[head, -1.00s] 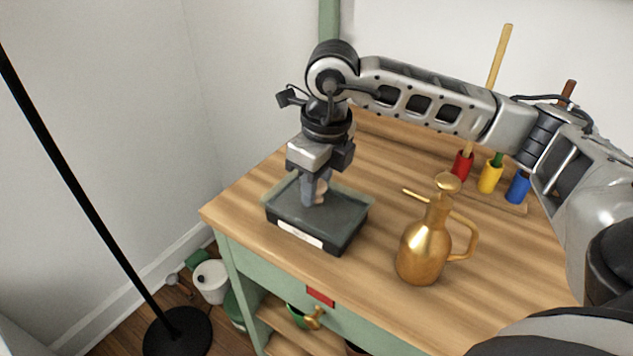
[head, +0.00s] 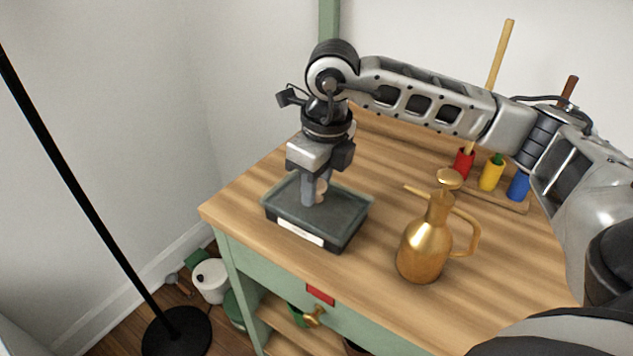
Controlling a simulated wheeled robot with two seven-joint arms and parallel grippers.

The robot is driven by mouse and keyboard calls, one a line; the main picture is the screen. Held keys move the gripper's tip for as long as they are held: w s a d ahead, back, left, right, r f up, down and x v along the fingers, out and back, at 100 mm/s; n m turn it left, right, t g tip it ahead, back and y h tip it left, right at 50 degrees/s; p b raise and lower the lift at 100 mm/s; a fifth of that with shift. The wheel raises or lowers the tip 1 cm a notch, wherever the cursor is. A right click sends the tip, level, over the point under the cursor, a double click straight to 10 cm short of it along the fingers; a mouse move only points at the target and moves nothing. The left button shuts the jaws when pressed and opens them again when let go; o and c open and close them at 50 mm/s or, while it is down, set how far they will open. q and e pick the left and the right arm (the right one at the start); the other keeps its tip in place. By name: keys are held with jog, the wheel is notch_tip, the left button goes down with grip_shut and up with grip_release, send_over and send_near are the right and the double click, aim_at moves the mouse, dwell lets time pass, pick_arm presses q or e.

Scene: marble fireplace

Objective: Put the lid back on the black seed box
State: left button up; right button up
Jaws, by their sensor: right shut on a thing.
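The black seed box (head: 337,240) stands on the left part of the wooden bench top, with a white label on its front. A dark translucent lid (head: 345,211) lies over the top of the box and looks level with its rim. My right gripper (head: 314,198) points down over the lid and is shut on its small light knob (head: 321,187). The fingers partly hide the knob. Whether the lid is fully seated all round cannot be told. My left gripper is not in view.
A brass watering can (head: 424,250) stands right of the box. A black pole (head: 80,178) stands on the floor at the left. Bare bench top (head: 245,202) lies left of the box.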

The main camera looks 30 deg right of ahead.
jog(key=o, duration=1.5)
jog(key=shift+o, duration=0.2)
jog(key=shift+r+p, duration=2.45)
jog(key=shift+r, duration=1.1)
grip_shut()
